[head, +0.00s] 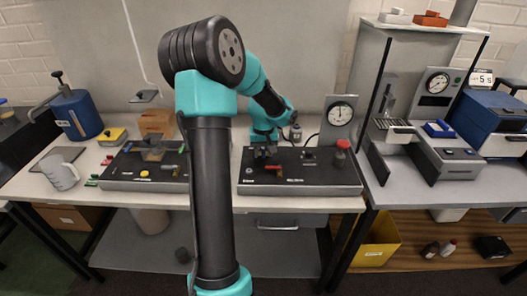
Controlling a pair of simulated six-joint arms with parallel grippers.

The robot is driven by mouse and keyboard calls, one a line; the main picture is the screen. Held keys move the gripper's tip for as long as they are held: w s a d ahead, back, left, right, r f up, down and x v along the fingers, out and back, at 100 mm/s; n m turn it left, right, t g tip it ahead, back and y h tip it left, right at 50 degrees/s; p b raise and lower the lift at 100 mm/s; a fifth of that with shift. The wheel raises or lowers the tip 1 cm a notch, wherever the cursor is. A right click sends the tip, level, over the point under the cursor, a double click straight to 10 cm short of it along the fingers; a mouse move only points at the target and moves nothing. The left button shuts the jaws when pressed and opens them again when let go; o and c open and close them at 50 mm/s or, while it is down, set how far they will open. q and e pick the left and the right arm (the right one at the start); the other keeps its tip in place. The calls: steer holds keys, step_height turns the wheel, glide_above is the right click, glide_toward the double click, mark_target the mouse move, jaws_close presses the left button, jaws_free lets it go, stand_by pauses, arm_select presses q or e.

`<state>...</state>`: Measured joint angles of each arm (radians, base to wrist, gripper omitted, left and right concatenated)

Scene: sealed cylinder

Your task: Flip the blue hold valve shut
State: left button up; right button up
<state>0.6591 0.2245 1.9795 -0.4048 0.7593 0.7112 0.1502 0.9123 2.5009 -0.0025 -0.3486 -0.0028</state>
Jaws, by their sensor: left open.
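My left gripper (265,153) is small in the head view. It points down over the left part of a black panel (325,183) and is open. I cannot make out a blue valve handle on this panel; it may be hidden behind my gripper and wrist. A red lever (274,168) lies on the panel just below my gripper. A dark fitting (309,156) stands to the right of it. A red-topped clear cylinder (342,152) stands upright near the panel's right end. My right gripper is not in view.
A round gauge (341,112) stands behind the panel. To the left lies a second black panel (120,176) with a yellow button, partly behind my arm. A shelf unit (423,32) stands to the right. A white jug (61,173) and a blue flask (76,115) stand far left.

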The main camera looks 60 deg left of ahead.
arm_select(q)
jaws_close()
stand_by(0.3)
steer(key=shift+s+a+m, duration=0.1)
steer(key=shift+s+m, duration=0.05)
steer(key=shift+m, duration=0.55)
jaws_free()
steer(key=shift+r, duration=0.1)
